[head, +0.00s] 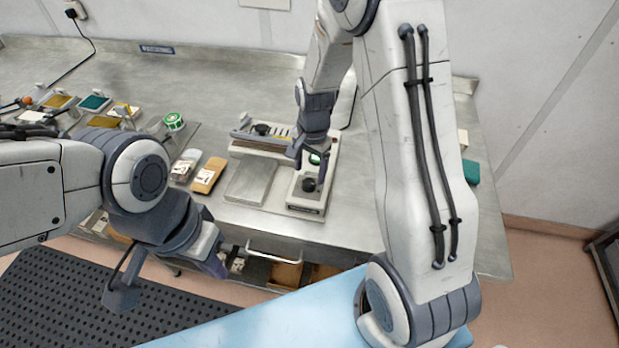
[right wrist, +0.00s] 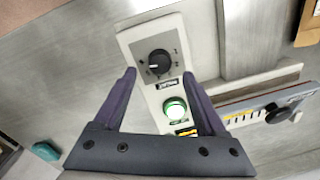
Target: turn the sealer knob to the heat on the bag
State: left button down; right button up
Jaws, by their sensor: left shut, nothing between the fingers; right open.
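The sealer (head: 251,180) stands on the steel bench, with a control box at its right end. Its black knob (head: 308,185) sits on the box front part; it also shows in the right wrist view (right wrist: 159,63), with a white pointer mark and small scale marks too small to read. A green button (right wrist: 174,108) lies beside it. My right gripper (right wrist: 159,74) is open, its fingers either side of the control panel and apart from the knob. My left gripper (head: 220,270) is shut and empty, in front of the bench. An orange-brown bag (head: 208,175) with an unreadable label lies left of the sealer.
A whitish pack (head: 185,165) lies beside the bag. A green-and-white roll (head: 174,121) and several coloured trays stand further left. The sealer's long bar carries another black knob (right wrist: 284,108). A teal block (head: 471,172) lies at the bench's right end.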

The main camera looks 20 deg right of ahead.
aim_at(311, 183)
notch_tip(311, 183, up, 6)
jog(key=shift+s+r+b, duration=0.15)
jog(key=shift+b, duration=0.2)
jog(key=s+a+r+n, duration=0.1)
jog(key=s+a+n, duration=0.3)
jog(key=s+n, duration=0.2)
jog(key=s+a+r+n+b, duration=0.1)
jog(key=s+a+r+n, duration=0.1)
jog(key=s+a+n, duration=0.3)
jog(key=s+a+r+n, duration=0.2)
jog(key=s+a+n, duration=0.3)
jog(key=s, duration=0.7)
jog(key=n, duration=0.2)
jog(key=shift+s+a+r+n+y+b, duration=0.15)
jog(key=shift+s+a+n+y+b, duration=0.1)
jog(key=shift+s+n+y+b, duration=0.1)
